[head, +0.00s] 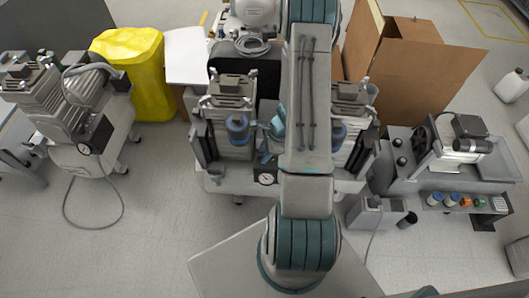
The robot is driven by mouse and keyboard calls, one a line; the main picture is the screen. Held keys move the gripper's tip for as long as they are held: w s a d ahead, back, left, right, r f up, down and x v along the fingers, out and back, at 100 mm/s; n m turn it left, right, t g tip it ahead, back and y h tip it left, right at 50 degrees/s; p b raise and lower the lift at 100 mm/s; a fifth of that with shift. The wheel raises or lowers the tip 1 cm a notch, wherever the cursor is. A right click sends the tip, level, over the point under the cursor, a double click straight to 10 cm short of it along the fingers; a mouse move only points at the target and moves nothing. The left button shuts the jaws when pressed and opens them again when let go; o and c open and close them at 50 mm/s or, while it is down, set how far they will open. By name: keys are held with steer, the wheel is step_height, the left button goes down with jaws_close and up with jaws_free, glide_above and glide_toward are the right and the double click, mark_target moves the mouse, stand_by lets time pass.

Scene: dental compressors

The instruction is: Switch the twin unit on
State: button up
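The twin unit (215,182) stands in the middle of the head view, with two ribbed pump heads side by side on a pale base. Its left pump head (232,95) and right pump head (350,98) each have a blue canister below. No switch can be made out, nor whether the unit is running.
Another compressor (75,115) stands at left, its cable looping on the floor. A yellow-covered bin (130,65) and a cardboard box (410,65) stand behind. At right is a bench unit (455,180) with small coloured-top containers. Floor at front left is clear.

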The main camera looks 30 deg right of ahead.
jaws_close()
steer(key=b, duration=0.1)
steer(key=m+b, duration=0.1)
steer(key=b, duration=0.1)
steer(key=shift+f+m, duration=0.25)
steer(key=shift+m, duration=0.05)
steer(key=shift+r+m+t+b, duration=0.25)
steer(key=shift+m+t+b, duration=0.25)
steer(key=shift+m+b, duration=0.25)
jaws_free()
steer(key=shift+h, duration=0.3)
steer(key=shift+r, duration=0.15)
steer(key=p+v, duration=0.4)
steer(key=v, duration=0.9)
steer(key=shift+d+r+p, duration=0.15)
steer(key=shift+r+p, duration=0.15)
steer(key=shift+p, duration=0.05)
steer(key=shift+s, duration=0.1)
